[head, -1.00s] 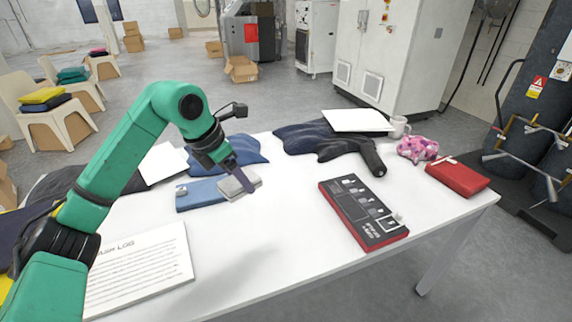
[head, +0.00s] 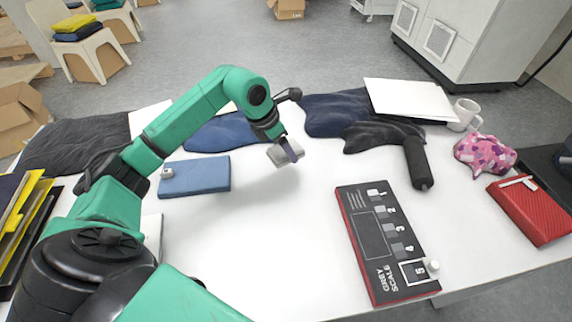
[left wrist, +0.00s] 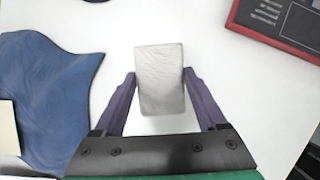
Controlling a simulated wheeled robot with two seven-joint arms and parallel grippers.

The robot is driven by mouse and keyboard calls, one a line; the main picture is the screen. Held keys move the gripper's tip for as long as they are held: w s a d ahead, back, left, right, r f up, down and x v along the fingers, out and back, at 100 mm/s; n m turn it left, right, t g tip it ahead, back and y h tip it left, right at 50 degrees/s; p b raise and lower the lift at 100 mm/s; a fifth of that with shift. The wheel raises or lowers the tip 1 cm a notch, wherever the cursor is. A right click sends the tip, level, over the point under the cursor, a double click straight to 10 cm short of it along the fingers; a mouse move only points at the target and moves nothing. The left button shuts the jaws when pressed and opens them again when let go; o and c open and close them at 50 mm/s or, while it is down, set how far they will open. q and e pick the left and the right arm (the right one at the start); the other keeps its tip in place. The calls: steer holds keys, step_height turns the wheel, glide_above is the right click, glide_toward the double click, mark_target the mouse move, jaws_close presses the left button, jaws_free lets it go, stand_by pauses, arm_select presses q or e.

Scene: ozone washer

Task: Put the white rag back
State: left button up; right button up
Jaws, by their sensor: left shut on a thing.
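My right gripper is not in view.
Dark blue and black garments (head: 382,133), a white board (head: 408,99), a mug (head: 464,115), a pink patterned cloth (head: 484,155) and a red case (head: 532,208) line the back and right. The table middle (head: 270,240) is clear.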

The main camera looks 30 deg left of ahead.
mark_target(276, 153)
arm_select(q)
step_height(276, 153, down, 3)
steer(key=shift+w+f, duration=0.15)
steer(key=shift+f, duration=0.05)
step_height(276, 153, down, 4)
steer(key=shift+f, duration=0.15)
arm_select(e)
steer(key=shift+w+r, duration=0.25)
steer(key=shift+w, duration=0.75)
arm_select(q)
steer(key=o, duration=1.2)
steer(key=shift+o, duration=0.2)
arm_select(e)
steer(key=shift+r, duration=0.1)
arm_select(q)
steer(key=shift+r, duration=0.3)
steer(key=v, duration=1.1)
steer(key=shift+s+r+b, duration=0.25)
steer(key=shift+b, duration=0.1)
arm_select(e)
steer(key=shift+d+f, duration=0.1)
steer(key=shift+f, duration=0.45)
